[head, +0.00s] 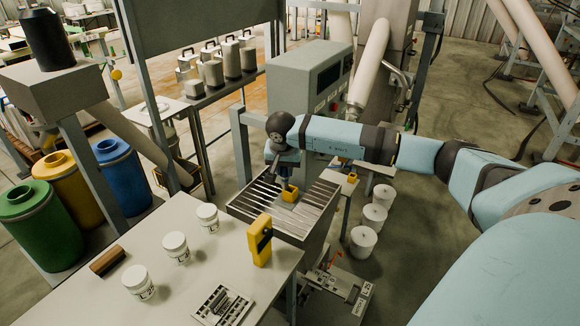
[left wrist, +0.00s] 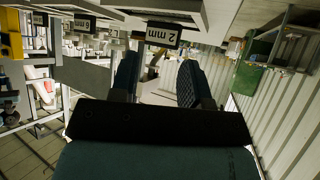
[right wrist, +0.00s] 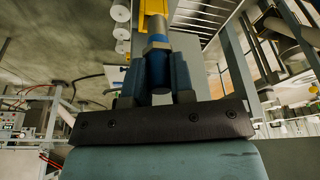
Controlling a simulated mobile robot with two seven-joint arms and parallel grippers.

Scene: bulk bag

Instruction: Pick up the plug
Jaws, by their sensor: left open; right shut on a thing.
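My right gripper (head: 284,168) points down over the slatted grate and is shut on a blue plug. In the right wrist view the plug (right wrist: 157,66) stands between the fingers, a blue cylinder with a grey collar. A yellow block (head: 289,194) sits on the grate just below the gripper, and yellow also shows past the plug's far end. I cannot tell whether the plug is in the block or apart from it. My left gripper (left wrist: 160,82) is open and empty in the left wrist view, and is not in the head view.
The grate (head: 318,203) tops a metal hopper beside a light table (head: 80,294). The table holds several white jars, a brown block (head: 108,260), a yellow handheld device (head: 261,240) and a small metal piece. A grey control box (head: 305,80) stands behind; white tubs (head: 364,241) stand right of the hopper.

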